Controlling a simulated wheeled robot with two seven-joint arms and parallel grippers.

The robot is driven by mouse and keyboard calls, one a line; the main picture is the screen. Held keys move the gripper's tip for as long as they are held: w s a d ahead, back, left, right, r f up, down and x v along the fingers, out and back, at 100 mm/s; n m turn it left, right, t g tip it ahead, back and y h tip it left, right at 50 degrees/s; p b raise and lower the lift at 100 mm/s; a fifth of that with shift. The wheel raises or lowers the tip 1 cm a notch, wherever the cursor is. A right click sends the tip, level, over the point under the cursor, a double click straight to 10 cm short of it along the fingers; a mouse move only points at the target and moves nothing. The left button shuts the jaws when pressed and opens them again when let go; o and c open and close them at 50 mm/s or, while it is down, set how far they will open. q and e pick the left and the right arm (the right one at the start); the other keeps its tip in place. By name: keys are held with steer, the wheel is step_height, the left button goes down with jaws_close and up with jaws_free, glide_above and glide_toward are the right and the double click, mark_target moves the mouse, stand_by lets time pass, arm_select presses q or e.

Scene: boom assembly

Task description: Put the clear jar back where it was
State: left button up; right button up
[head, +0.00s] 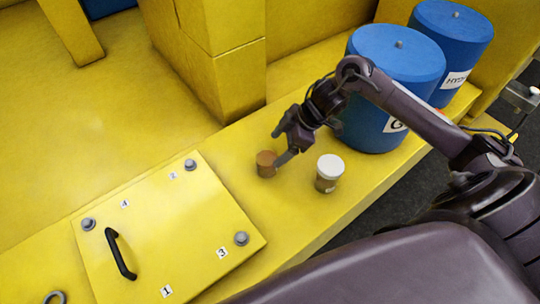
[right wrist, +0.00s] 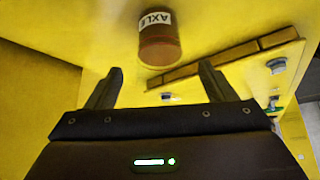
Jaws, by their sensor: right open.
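A small brown jar (head: 266,164) stands on the yellow ledge just beyond my right gripper's fingertips. In the right wrist view a brown-filled jar (right wrist: 160,50) with a white AXLE label is ahead of the fingers, between their lines and apart from them. A second jar (head: 328,174) with a white lid and brownish, seemingly see-through sides stands upright on the ledge, right of the gripper. I cannot tell for certain which one is the clear jar. My right gripper (head: 281,145) is open and empty; it also shows in the right wrist view (right wrist: 160,82). My left gripper is out of view.
Two blue drums (head: 395,60) (head: 450,45) stand behind my right arm. A yellow hatch panel (head: 195,235) with a black handle (head: 119,254), bolts and number tags lies at the left. A yellow post (head: 235,90) rises behind the ledge. The ledge's front edge drops to dark floor.

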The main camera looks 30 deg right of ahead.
steer(key=shift+b+v, duration=0.5)
steer(key=shift+v, duration=2.2)
